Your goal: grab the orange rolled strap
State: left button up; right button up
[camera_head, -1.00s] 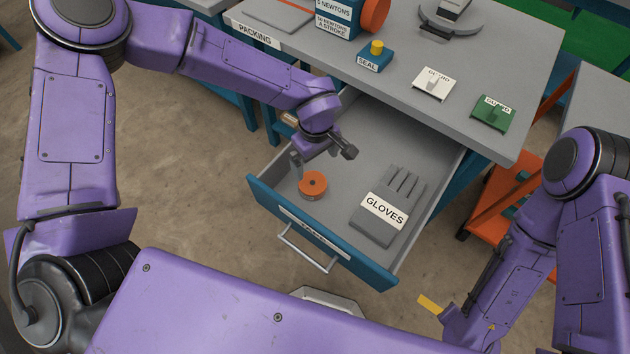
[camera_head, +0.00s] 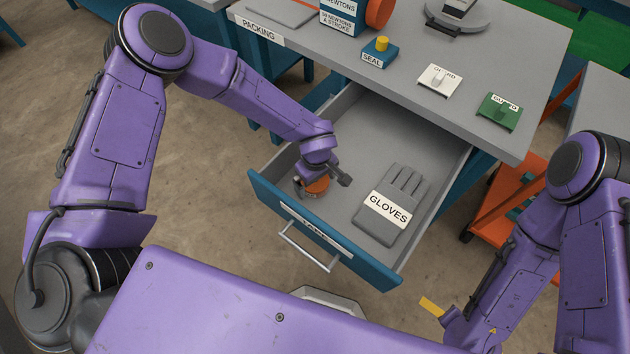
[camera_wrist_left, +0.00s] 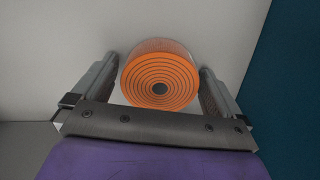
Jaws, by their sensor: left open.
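The orange rolled strap (camera_head: 317,186) lies on the floor of the open drawer, near its front left corner, partly hidden by my left gripper. In the left wrist view the strap (camera_wrist_left: 160,82) shows its spiral side with a dark centre. My left gripper (camera_head: 322,184) is down in the drawer at the strap. Its fingers (camera_wrist_left: 160,88) are open, one on each side of the strap, with a small gap on the left and little or none on the right. My right arm shows at the lower right, but I cannot make out its fingers clearly.
Grey gloves (camera_head: 394,204) lie in the drawer right of the strap. The blue drawer front (camera_head: 375,262) with its handle (camera_head: 308,247) stands close by. The grey bench top (camera_head: 480,70) above holds a seal block (camera_head: 379,54), a white guard (camera_head: 439,79) and a green guard (camera_head: 498,111).

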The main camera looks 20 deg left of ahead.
pick_arm(q)
jog(key=c, duration=0.9)
